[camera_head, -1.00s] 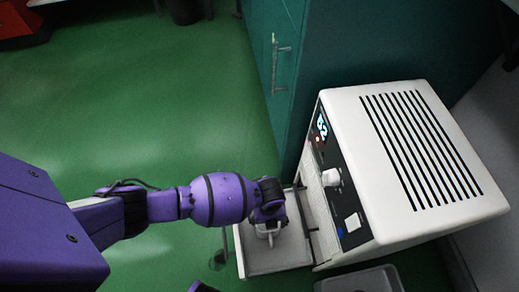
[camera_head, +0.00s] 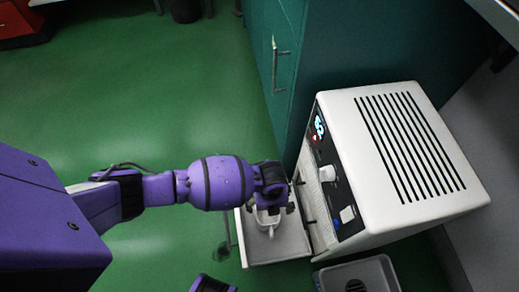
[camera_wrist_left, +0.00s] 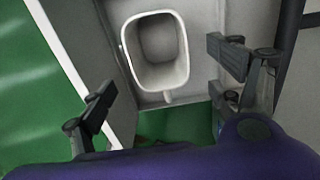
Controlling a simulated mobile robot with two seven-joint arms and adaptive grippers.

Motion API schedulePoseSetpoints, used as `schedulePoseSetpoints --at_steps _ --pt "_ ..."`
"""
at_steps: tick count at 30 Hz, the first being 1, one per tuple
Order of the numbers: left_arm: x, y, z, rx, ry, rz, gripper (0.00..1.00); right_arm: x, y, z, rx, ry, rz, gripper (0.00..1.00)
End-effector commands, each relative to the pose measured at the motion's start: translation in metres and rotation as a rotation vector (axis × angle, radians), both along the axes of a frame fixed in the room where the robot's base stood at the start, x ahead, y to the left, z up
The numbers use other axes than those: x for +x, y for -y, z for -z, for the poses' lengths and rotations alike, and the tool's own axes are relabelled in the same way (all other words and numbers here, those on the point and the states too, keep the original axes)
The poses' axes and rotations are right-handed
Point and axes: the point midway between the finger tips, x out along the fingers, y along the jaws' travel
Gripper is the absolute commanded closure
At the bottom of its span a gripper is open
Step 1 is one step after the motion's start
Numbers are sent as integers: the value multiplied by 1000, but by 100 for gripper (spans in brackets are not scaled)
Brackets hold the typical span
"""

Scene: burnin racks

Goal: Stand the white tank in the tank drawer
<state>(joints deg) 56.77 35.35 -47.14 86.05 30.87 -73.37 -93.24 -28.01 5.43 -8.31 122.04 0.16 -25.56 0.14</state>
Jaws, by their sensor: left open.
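The white tank (camera_head: 267,220) is an open-topped cup with a spout-like tab. It stands upright in the pulled-out tank drawer (camera_head: 287,247), partly hidden by my left gripper in the head view. The left wrist view shows the empty tank (camera_wrist_left: 158,50) on the grey drawer floor (camera_wrist_left: 203,18), close to a drawer wall. My left gripper (camera_head: 270,207) is over the drawer at the tank. In the wrist view its fingers (camera_wrist_left: 160,73) are spread wide on either side of the tank, with visible gaps and nothing held.
The drawer comes out of a white slotted machine (camera_head: 405,150) with a knob and lit display. A teal cabinet (camera_head: 285,70) stands behind it. A grey bin (camera_head: 358,275) is at the bottom. Green floor (camera_head: 150,100) is open at left.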

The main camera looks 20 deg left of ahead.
Motion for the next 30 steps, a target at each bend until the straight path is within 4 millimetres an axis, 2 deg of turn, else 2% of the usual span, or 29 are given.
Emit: schedulePoseSetpoints --at_steps 1,3,9,30 --pt "5 1 -17 -1 10 2 15 1 0 -9 1 6 3 60" --pt "5 1 -29 -1 9 2 15 1 0 -14 1 11 4 60" --pt "4 1 -46 -1 6 3 15 4 1 -22 -1 20 5 60" --pt "3 1 -47 -1 4 1 15 5 1 -22 -2 22 -1 60"
